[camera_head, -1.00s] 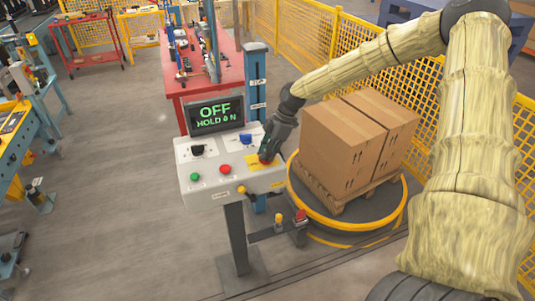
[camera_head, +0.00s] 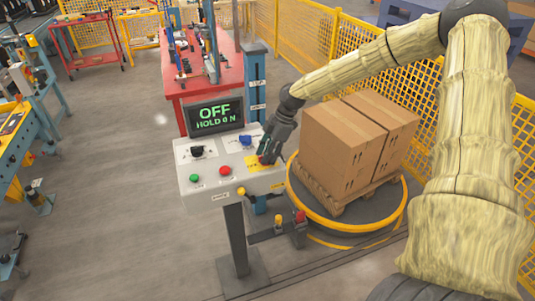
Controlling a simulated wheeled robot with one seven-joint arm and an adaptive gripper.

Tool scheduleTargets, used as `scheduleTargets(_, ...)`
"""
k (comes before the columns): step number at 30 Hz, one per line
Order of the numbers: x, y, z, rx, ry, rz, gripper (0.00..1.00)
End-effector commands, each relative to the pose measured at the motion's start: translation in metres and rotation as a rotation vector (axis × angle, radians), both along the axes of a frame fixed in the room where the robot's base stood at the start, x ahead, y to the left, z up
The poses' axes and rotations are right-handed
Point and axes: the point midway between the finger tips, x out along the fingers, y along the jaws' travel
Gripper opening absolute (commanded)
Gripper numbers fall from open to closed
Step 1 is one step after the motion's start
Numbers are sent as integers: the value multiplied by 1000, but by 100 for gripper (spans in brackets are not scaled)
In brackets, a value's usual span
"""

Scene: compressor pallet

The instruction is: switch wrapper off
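The wrapper's control panel (camera_head: 212,183) is a white box on a grey post. Its screen (camera_head: 214,115) reads "OFF" and a second line like "HOLD 0 N". The panel carries a green button (camera_head: 194,178), a red button (camera_head: 225,171), a black knob (camera_head: 197,151) and a blue knob (camera_head: 245,139). A yellow plate (camera_head: 252,164) lies at its right end. My gripper (camera_head: 264,158) points down at this plate, over a red control there that it mostly hides. I cannot tell whether its fingers are closed or touching that control.
Stacked cardboard boxes (camera_head: 342,150) stand on a pallet on the round yellow-rimmed turntable (camera_head: 345,222), close right of the panel. Yellow mesh fencing (camera_head: 300,38) runs behind. A red workbench (camera_head: 230,72) stands behind the panel.

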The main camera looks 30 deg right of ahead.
Motion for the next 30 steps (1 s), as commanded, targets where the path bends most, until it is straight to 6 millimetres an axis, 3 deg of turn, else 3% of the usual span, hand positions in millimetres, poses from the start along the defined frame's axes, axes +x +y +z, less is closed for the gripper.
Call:
scheduleTargets(8,0,-4,11,1,-2,-1,35)
scheduleTargets(30,-8,-42,99,1,-1,0,35)
